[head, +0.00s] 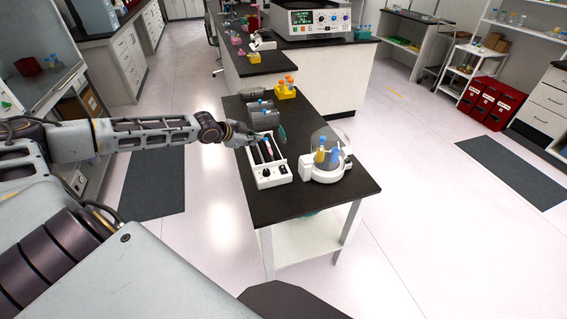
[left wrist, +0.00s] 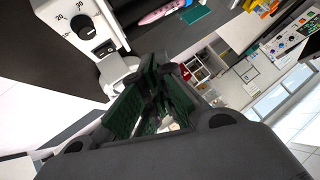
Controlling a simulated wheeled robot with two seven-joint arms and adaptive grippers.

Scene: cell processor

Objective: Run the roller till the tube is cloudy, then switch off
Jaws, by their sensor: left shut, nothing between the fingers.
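The white roller (head: 270,183) stands on the black-topped bench, with dark rollers running away from its front panel. A small pink tube (head: 267,147) lies on the rollers; its cloudiness is too small to tell. In the left wrist view, the roller's panel shows a black dial (left wrist: 85,28) with numbers and a small dark switch (left wrist: 88,48) below it. The pink tube (left wrist: 163,11) shows at the top edge. My left gripper (head: 250,136) is shut and empty at the roller's left side. Its green-padded fingers (left wrist: 155,80) point toward the panel's side. My right gripper is out of view.
A white round device (head: 322,171) with a clear lid and yellow and blue tubes stands close right of the roller. The bench's front part (head: 300,205) is clear.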

